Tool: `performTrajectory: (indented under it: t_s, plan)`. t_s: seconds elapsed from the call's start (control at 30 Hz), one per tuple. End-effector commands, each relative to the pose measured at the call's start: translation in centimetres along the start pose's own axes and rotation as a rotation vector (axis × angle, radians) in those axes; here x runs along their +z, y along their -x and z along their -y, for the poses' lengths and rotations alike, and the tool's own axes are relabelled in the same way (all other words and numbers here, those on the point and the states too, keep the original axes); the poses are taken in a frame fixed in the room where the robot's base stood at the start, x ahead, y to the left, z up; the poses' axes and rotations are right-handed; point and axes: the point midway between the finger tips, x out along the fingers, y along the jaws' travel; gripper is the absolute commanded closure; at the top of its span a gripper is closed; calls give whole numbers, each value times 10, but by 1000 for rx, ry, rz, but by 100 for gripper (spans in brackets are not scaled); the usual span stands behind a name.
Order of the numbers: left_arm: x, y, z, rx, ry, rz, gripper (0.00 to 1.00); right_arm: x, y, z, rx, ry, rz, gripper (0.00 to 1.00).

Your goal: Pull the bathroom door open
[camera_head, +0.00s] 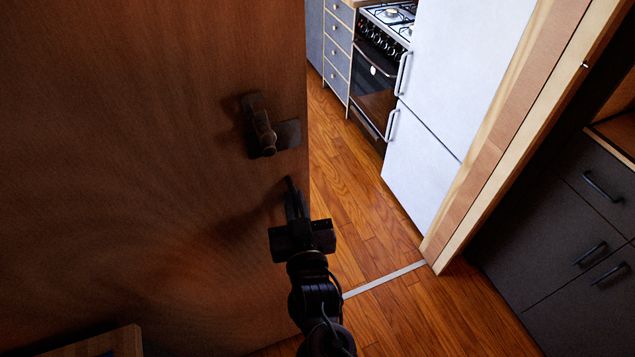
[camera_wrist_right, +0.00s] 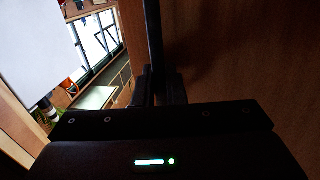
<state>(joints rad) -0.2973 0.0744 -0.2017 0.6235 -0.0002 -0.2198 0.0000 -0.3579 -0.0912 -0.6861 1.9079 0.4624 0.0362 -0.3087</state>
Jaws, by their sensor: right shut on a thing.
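The brown wooden bathroom door (camera_head: 150,150) fills the left of the head view and stands open, with the kitchen showing past its free edge. Its dark lever handle (camera_head: 263,135) is near that edge. My right gripper (camera_head: 292,195) is below the handle, at the free edge, shut on the door. One finger lies along the near face; the other is hard to make out. In the right wrist view the gripper (camera_wrist_right: 158,85) meets the edge of the door (camera_wrist_right: 230,50). My left gripper is not in view.
A white fridge (camera_head: 455,75) and a stove (camera_head: 380,70) stand beyond the doorway. A pale door frame (camera_head: 500,130) and dark drawers (camera_head: 565,220) are on the right. A metal threshold strip (camera_head: 385,279) crosses the floor. Wooden floor (camera_head: 350,185) between door and frame is clear.

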Motion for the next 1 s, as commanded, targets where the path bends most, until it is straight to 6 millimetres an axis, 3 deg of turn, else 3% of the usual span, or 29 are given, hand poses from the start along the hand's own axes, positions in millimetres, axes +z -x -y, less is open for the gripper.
performTrajectory:
  t_s: [0.2,0.6,0.63,0.73,1.0]
  plan:
    - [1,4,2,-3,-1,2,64,0,9,15,-1,1,0,100]
    - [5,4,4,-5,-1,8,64,0,10,15,2,1,-1,100]
    - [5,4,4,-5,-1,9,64,0,10,15,2,1,-2,87]
    - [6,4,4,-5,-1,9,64,0,10,15,1,1,-2,74]
    - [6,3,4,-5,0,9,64,0,10,16,0,0,-1,72]
